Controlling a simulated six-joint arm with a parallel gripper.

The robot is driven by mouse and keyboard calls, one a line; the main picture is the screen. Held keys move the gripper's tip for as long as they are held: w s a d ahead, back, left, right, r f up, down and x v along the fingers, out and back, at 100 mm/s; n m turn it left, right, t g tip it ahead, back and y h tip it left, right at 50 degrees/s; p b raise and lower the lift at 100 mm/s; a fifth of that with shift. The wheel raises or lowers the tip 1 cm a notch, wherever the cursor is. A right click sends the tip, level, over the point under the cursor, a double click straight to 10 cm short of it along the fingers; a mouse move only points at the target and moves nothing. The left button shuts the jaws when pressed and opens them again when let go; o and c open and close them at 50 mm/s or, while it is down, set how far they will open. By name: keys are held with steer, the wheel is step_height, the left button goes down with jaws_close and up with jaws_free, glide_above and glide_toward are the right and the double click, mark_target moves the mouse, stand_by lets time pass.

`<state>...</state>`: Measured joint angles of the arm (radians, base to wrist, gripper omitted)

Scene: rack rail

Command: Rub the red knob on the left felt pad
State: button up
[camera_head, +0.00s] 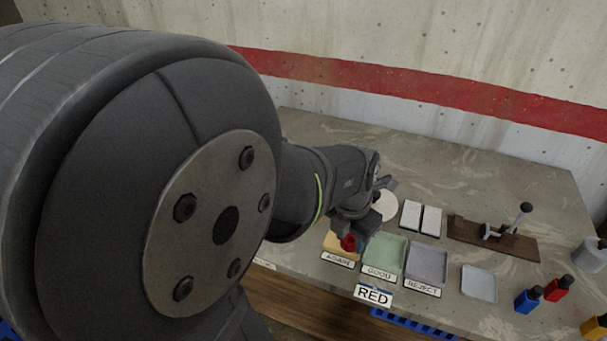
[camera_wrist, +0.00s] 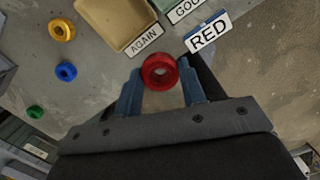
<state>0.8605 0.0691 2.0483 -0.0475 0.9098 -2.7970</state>
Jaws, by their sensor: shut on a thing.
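The red knob (camera_wrist: 160,71) is a red ring-shaped piece held between the two blue fingers of my gripper (camera_wrist: 160,84) in the wrist view. In the head view the red knob (camera_head: 348,243) shows below my gripper (camera_head: 352,228), over or beside the tan AGAIN tray. I cannot tell its exact height. Two pale felt pads lie side by side farther right in the head view. The left felt pad (camera_head: 410,215) is apart from the knob. The right felt pad (camera_head: 431,220) is beside it. The pads do not show in the wrist view.
Labelled trays AGAIN (camera_head: 337,244), GOOD (camera_head: 386,252) and REJECT (camera_head: 428,262) line the front. A RED sign (camera_head: 373,295) stands at the table edge. A wooden base with a lever (camera_head: 500,238), a grey tray (camera_head: 479,284) and bottles (camera_head: 558,289) are right. A round white disc (camera_head: 385,206) lies near the pads.

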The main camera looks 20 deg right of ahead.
steer(key=w+d+m, duration=0.5)
steer(key=d+m, duration=0.3)
steer(key=d, duration=0.4)
steer(key=m+g, duration=0.2)
steer(key=m, duration=0.7)
glide_toward(412, 214)
steer(key=shift+s+y, duration=0.3)
steer(key=shift+s, duration=0.2)
steer(key=shift+d+f+m, duration=0.3)
steer(key=shift+d+m, duration=0.1)
steer(key=shift+f, duration=2.6)
steer(key=shift+f, duration=0.3)
steer(key=o, duration=0.9)
steer(key=shift+o, duration=0.2)
